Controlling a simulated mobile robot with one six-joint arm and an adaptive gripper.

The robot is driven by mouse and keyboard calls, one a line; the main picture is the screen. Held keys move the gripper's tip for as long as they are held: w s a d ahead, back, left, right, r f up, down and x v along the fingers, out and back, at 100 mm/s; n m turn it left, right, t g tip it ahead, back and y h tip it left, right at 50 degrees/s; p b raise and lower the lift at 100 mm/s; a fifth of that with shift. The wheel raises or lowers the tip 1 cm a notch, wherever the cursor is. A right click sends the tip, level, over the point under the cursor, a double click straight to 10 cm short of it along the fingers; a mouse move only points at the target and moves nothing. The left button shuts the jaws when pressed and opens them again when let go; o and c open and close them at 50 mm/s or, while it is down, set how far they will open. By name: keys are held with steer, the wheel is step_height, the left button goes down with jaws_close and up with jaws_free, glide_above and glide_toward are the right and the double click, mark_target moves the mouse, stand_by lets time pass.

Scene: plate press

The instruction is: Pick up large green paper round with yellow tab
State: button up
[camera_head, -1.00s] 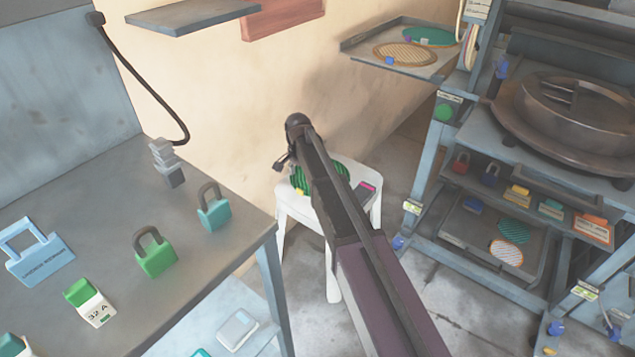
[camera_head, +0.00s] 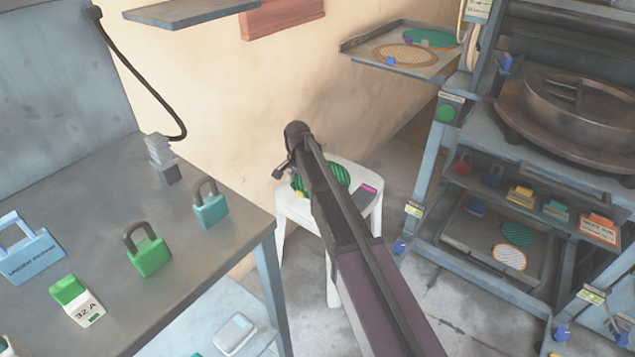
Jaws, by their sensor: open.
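The large green paper round (camera_head: 338,175) lies on a white stool (camera_head: 290,207) in the middle of the view. It has dark stripes, and its yellow tab (camera_head: 299,194) shows at its front left edge. My arm crosses in front of it and hides its middle. My gripper (camera_head: 279,173) hangs from the arm's far end, just left of the round and near the stool's back left edge. It is small and dark in the picture; it is open and appears empty. I cannot tell its height above the round.
A dark block with a pink top (camera_head: 367,190) lies on the stool's right side. A workbench (camera_head: 190,285) with padlocks stands at left. A wall tray (camera_head: 430,73) holds a tan round (camera_head: 405,53) and another green round (camera_head: 432,38). A press rack (camera_head: 430,160) stands at right.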

mark_target(300, 197)
steer(key=shift+a+f+b, duration=0.2)
steer(key=shift+f+b, duration=1.55)
steer(key=shift+f, duration=0.3)
steer(key=c, duration=1)
